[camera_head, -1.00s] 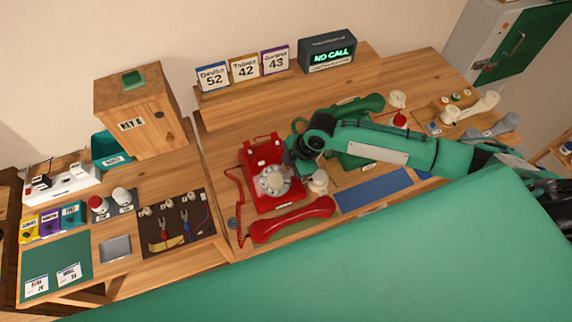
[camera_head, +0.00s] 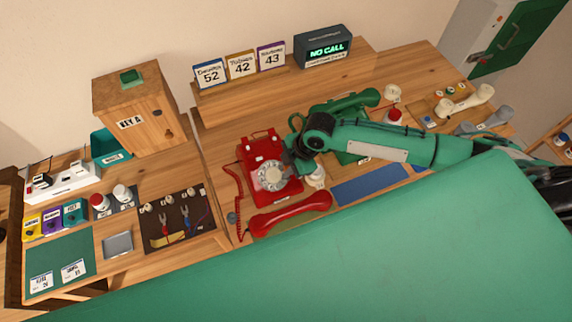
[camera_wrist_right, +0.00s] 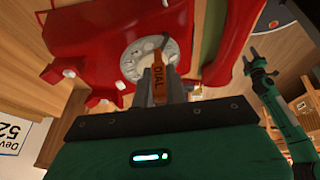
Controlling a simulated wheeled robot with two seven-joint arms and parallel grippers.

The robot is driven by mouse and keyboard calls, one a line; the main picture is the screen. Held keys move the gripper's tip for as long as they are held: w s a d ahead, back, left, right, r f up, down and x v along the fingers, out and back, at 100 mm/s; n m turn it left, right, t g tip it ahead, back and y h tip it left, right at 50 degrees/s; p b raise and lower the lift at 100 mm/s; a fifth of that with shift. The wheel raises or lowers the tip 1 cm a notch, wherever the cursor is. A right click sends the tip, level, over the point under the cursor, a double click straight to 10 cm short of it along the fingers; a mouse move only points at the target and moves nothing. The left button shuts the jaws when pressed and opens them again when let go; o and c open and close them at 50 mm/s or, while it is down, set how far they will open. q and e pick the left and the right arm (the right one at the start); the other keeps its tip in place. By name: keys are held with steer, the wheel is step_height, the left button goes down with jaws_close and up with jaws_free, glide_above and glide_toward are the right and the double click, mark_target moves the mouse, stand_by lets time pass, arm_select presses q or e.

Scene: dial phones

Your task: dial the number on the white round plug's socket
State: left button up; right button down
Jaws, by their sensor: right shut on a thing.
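The red phone (camera_head: 262,150) stands on the right-hand desk, with its pale rotary dial (camera_head: 270,177) facing up. My right gripper (camera_wrist_right: 158,88) is shut on an orange stick marked DIAL (camera_wrist_right: 158,75). The stick's tip is over or on the dial (camera_wrist_right: 150,60) in the wrist view; contact is unclear. My left gripper (camera_wrist_right: 262,62) shows small at the right of the wrist view, and its jaws are unclear. A white power strip (camera_head: 62,184) with plugs stands at far left. I cannot tell which plug is the white round one, and the socket labels are unreadable.
The red handset (camera_head: 290,213) lies off the phone, in front. A green phone (camera_head: 350,103) is partly behind my right arm. Number cards (camera_head: 242,66) reading 52, 42 and 43 stand behind, beside a NO CALL display (camera_head: 325,49). A wooden box (camera_head: 135,105) stands left.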

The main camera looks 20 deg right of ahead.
steer(key=shift+s+r, duration=0.1)
steer(key=shift+r, duration=0.2)
arm_select(q)
steer(key=shift+r, duration=0.25)
arm_select(e)
steer(key=shift+f, duration=0.1)
steer(key=shift+a+r, duration=0.2)
steer(key=shift+a, duration=0.1)
steer(key=w+a, duration=0.1)
steer(key=w+a+r+p, duration=0.1)
steer(key=a, duration=0.1)
steer(key=w+a, duration=0.1)
steer(key=shift+w+a+r+p, duration=0.2)
steer(key=shift+a+r+p, duration=0.15)
steer(key=shift+r, duration=0.05)
arm_select(q)
steer(key=shift+r, duration=0.85)
arm_select(e)
steer(key=shift+f, duration=0.15)
steer(key=shift+w+f+b, duration=0.25)
steer(key=shift+f+b, duration=0.05)
steer(key=shift+f, duration=0.15)
arm_select(q)
steer(key=shift+f, duration=0.3)
